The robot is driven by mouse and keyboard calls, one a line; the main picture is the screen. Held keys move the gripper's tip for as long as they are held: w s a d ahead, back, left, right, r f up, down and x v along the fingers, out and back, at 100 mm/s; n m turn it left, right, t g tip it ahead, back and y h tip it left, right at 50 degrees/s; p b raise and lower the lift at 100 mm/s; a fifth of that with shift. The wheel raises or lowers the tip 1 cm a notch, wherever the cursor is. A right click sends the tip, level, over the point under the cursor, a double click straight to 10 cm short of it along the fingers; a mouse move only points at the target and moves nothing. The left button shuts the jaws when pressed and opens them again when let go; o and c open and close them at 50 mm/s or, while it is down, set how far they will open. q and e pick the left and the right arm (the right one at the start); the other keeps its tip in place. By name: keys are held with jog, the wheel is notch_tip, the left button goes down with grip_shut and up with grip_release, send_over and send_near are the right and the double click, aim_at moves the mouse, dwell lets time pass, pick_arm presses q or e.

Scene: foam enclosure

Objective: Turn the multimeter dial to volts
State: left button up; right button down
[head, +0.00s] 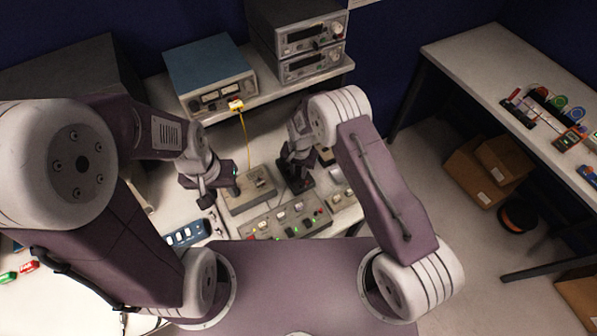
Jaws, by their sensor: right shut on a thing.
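My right gripper (298,183) points down at the bench, just right of a grey box and behind the long control panel. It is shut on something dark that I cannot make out. My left gripper (206,197) hangs over the bench at the left edge of the grey box (250,196); its jaws are too small to read. I cannot clearly pick out the multimeter or its dial; the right gripper and forearm hide part of the bench there.
A long panel (287,222) with lights and switches lies in front. A blue power supply (210,72) and stacked grey instruments (306,40) stand on the shelf. A yellow cable (245,135) hangs down. The right table (480,62) holds small parts.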

aim_at(298, 173)
jog(key=m+b, duration=0.2)
jog(key=m, duration=0.2)
jog(key=shift+f, duration=0.1)
jog(key=shift+m+b, duration=0.65)
jog(key=shift+m, duration=0.85)
jog(key=c, duration=1.1)
grip_release()
jog(key=shift+c, duration=0.2)
notch_tip(298, 173, up, 8)
jog(key=b, duration=0.2)
jog(key=shift+s+r+b, duration=0.1)
jog(key=shift+r+b, duration=0.15)
jog(key=shift+b, duration=0.05)
jog(key=shift+r, duration=0.45)
